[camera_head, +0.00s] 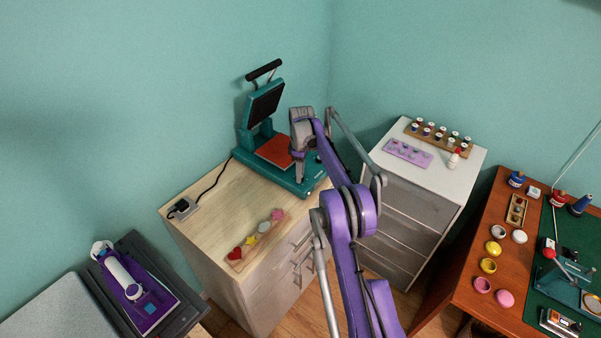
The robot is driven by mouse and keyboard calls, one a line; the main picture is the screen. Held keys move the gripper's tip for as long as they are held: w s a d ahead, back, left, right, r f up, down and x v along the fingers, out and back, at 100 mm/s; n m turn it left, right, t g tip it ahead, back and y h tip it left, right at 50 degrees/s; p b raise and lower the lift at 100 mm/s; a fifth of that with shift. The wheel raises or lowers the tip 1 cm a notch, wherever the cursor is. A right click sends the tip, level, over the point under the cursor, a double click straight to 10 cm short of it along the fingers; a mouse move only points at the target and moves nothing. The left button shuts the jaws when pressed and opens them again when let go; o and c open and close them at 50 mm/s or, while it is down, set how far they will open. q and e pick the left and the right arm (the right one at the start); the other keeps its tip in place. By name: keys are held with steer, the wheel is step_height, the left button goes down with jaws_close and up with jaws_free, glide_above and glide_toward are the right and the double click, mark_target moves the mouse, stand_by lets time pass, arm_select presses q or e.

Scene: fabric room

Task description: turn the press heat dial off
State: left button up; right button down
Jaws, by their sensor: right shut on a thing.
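The teal heat press (260,136) stands open on the light wooden cabinet, its dark upper plate tilted up and its orange-red lower pad showing. My right gripper (299,183) points down at the front right part of the press base, with its purple and grey arm reaching in from below. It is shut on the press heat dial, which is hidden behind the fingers. The dial's setting cannot be seen. My left gripper is not in view.
A wooden strip with coloured shapes (256,237) lies at the cabinet's front edge. A white-topped drawer unit (462,175) with spool racks stands right. A purple iron-like device (130,287) is lower left.

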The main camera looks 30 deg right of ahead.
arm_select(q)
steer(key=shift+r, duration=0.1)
arm_select(e)
steer(key=shift+n, duration=1.1)
steer(key=c, duration=0.5)
jaws_free()
steer(key=shift+c, duration=0.2)
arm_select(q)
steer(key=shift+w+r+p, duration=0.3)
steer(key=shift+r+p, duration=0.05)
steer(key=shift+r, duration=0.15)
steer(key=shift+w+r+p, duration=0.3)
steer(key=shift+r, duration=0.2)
arm_select(e)
step_height(320, 180, up, 11)
steer(key=shift+w+d, duration=0.2)
steer(key=shift+w, duration=0.15)
steer(key=shift+a, duration=0.1)
